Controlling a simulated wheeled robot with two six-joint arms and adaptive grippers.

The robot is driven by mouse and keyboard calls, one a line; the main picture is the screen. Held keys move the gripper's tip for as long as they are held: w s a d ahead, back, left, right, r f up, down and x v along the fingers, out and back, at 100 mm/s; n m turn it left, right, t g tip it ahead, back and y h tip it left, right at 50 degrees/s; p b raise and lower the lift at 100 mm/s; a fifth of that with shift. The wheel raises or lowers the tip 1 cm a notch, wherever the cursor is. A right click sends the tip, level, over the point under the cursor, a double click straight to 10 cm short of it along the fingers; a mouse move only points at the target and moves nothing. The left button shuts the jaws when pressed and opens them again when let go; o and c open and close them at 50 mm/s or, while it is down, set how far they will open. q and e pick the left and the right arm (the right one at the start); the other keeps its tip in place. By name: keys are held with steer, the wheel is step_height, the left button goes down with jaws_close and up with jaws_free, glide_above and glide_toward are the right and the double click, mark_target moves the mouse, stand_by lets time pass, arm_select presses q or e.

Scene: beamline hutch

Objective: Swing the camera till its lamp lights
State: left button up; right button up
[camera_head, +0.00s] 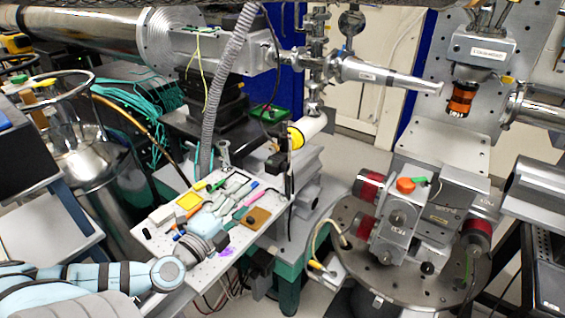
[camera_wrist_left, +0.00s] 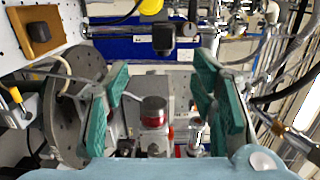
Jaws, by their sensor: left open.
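A grey box-shaped unit with an orange and black ring below it (camera_head: 462,98), likely the camera, hangs at the upper right of the head view. A small black box (camera_head: 276,165) stands on a post near the tool plate; a similar black box shows at the top of the wrist view (camera_wrist_left: 163,38). I cannot tell for sure which is the camera, and no lit lamp can be made out. My left gripper (camera_head: 230,208) is over the tool plate, its fingers hard to separate there. In the wrist view its teal-padded fingers (camera_wrist_left: 162,75) are spread with nothing held between them. My right gripper is not in view.
A white perforated plate (camera_head: 155,232) with small tools lies under my left gripper. A round grey stage (camera_head: 345,212) with red-and-black motors (camera_head: 367,186) stands to the right. A metal nozzle (camera_head: 390,77) projects above. A grey corrugated hose (camera_head: 215,100) hangs behind the plate.

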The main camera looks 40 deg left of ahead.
arm_select(q)
steer(key=b, duration=0.2)
glide_toward(270, 170)
steer(key=w, duration=0.2)
steer(key=w+p, duration=0.1)
steer(key=w, duration=0.1)
steer(key=w+p, duration=0.1)
steer(key=w, duration=0.1)
steer(key=w+a+p, duration=0.1)
steer(key=w, duration=0.1)
steer(key=shift+w+r, duration=0.15)
steer(key=shift+w+d+p, duration=0.1)
steer(key=shift+w+p, duration=0.2)
steer(key=shift+w, duration=0.2)
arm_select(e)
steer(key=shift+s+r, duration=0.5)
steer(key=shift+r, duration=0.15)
arm_select(q)
steer(key=shift+f, duration=0.25)
jaws_close()
